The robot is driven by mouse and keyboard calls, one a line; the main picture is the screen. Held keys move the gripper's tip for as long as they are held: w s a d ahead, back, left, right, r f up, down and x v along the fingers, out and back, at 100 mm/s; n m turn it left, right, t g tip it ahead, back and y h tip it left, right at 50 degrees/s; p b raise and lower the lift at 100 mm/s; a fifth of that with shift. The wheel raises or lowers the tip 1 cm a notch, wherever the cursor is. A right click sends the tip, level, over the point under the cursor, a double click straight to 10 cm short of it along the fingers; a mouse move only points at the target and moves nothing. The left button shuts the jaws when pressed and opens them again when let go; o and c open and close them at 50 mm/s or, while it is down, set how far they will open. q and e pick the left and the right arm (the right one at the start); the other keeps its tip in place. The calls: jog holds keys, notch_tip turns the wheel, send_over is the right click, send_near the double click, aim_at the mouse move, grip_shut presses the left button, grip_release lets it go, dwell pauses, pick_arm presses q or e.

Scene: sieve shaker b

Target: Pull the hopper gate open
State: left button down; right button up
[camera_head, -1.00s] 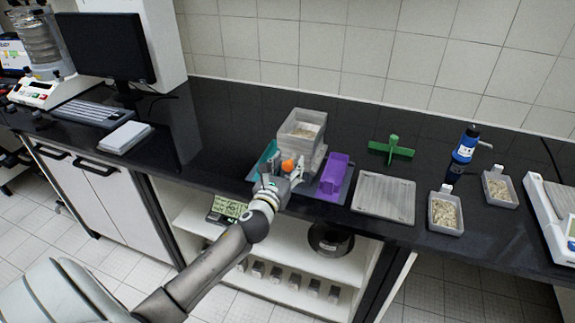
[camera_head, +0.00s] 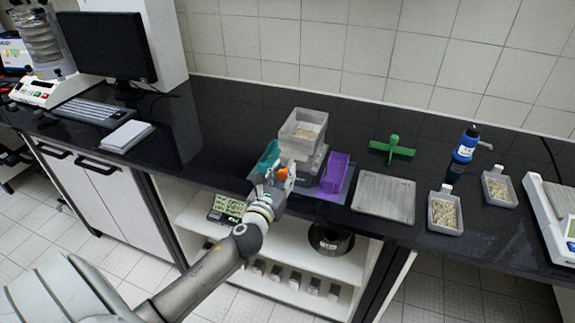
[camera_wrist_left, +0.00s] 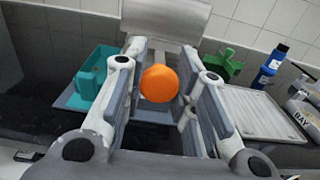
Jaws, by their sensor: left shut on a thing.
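The grey hopper (camera_head: 304,128) stands on the dark bench with pale grains in its top. Its orange gate knob (camera_head: 283,174) sits low at the front. In the left wrist view the orange knob (camera_wrist_left: 158,84) lies between the two fingers. My left gripper (camera_head: 282,176) is shut on this knob, at the bench's front edge. The wrist view shows a grey strip behind the knob toward the hopper (camera_wrist_left: 166,18). The fingers partly hide the knob in the head view. My right gripper is in neither view.
A teal bin (camera_head: 268,156) stands left of the hopper and a purple bin (camera_head: 337,174) right of it. Farther right are a grey tray (camera_head: 384,196), a green tool (camera_head: 392,149), a blue bottle (camera_head: 466,144) and grain dishes (camera_head: 445,212).

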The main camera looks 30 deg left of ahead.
pick_arm(q)
jog(key=shift+s+d, duration=0.2)
jog(key=shift+s, duration=0.5)
jog(key=shift+f, duration=0.15)
jog(key=c, duration=1.5)
grip_release()
jog(key=o, duration=0.3)
jog(key=shift+s, duration=0.2)
jog(key=shift+o, duration=0.2)
jog(key=shift+w, duration=0.1)
jog(key=v, duration=1.2)
